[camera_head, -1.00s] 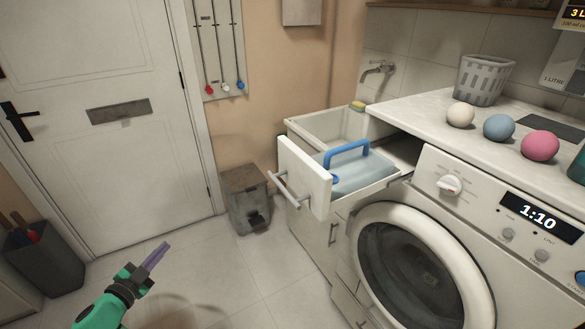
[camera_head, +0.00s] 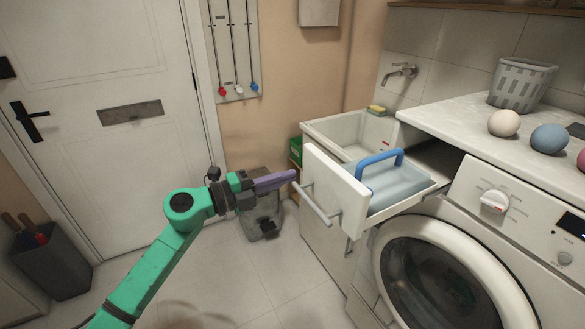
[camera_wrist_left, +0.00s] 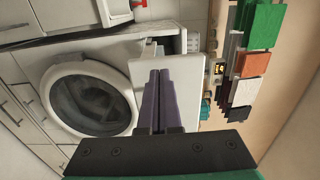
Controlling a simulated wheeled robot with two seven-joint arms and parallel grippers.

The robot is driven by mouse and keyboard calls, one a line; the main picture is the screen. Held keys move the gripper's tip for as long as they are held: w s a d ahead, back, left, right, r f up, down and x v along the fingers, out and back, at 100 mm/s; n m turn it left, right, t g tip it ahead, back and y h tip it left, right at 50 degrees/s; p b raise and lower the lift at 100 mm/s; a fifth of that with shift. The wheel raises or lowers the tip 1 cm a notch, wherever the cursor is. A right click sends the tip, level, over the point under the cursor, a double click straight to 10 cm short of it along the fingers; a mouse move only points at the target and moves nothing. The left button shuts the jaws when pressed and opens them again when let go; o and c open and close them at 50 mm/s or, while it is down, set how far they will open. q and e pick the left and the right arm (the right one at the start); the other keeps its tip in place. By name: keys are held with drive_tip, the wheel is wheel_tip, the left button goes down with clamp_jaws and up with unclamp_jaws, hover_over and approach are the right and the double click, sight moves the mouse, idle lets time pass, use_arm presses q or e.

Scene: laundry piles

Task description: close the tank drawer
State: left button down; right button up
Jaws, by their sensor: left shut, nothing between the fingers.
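The tank drawer (camera_head: 333,182) stands pulled out beside the washing machine, with a white front and a grey bar handle (camera_head: 317,205). A pale blue tank (camera_head: 392,184) with a blue handle sits in it. My left gripper (camera_head: 293,175) is shut and empty, its purple fingers pointing at the drawer front near the left end of the handle. In the left wrist view the fingers (camera_wrist_left: 158,76) lie in front of the white drawer front (camera_wrist_left: 182,72); I cannot tell whether they touch it. My right gripper is not in view.
The washing machine (camera_head: 487,200) stands right of the drawer, under a worktop (camera_head: 450,118) with balls and a grey basket (camera_head: 520,84). A sink (camera_head: 345,130) is behind the drawer. A grey bin (camera_head: 262,215) stands on the floor behind my gripper.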

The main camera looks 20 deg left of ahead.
use_arm(q)
drive_tip(key=shift+x, duration=1)
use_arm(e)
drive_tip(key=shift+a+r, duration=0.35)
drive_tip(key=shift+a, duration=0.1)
use_arm(q)
drive_tip(key=shift+d, duration=0.1)
